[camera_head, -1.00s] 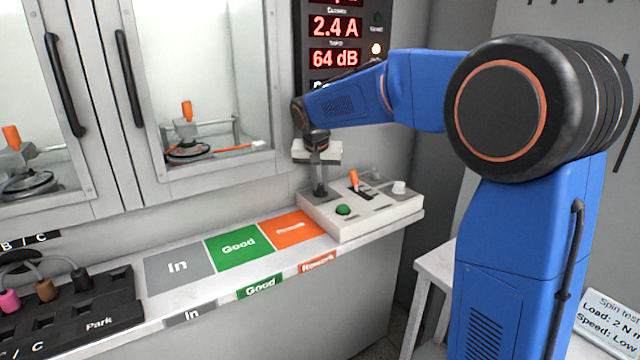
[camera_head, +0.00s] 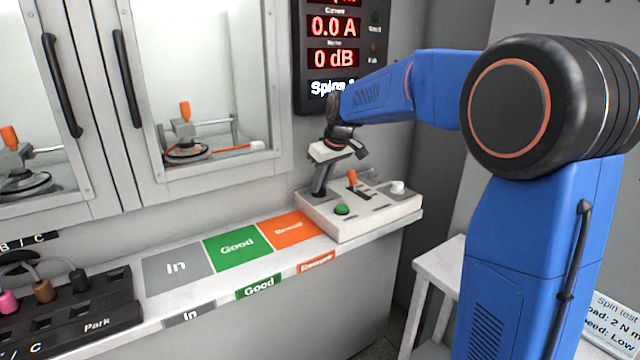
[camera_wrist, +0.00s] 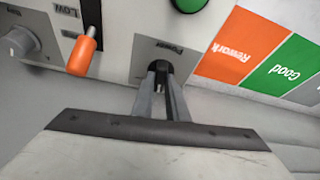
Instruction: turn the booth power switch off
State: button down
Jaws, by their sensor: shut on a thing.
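The control box (camera_head: 385,216) sits at the right end of the ledge, with the power switch at its left end. In the wrist view my gripper (camera_wrist: 160,76) is shut on the power switch (camera_wrist: 160,67), under the word "Power". The fingers hide most of the switch, so its exact position is hard to read. In the head view my gripper (camera_head: 320,188) reaches down to the box at a tilt. The display (camera_head: 333,40) above reads 0.0 A and 0 dB.
Beside the switch are a green button (camera_head: 342,210), an orange lever (camera_head: 352,177) and a white knob (camera_head: 398,187). The orange Rework pad (camera_head: 290,229) and green Good pad (camera_head: 237,248) lie bare to the left. Glass booth doors (camera_head: 208,75) stand behind.

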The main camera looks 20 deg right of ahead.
jog(key=n+y, duration=0.1)
jog(key=n, duration=0.2)
jog(key=shift+w+d+n+g, duration=0.1)
jog(key=shift+d+n+g, duration=0.05)
jog(key=shift+n+g, duration=0.2)
jog(key=shift+w+n+g+y, duration=0.1)
jog(key=shift+n+g+y, duration=0.5)
jog(key=shift+n, duration=1.15)
jog(key=c, duration=1.7)
grip_release()
jog(key=shift+c, duration=0.2)
jog(key=shift+d+r, duration=0.1)
jog(key=shift+r, duration=0.05)
jog(key=v, duration=1.7)
jog(key=shift+w, duration=0.15)
jog(key=shift+r, duration=0.15)
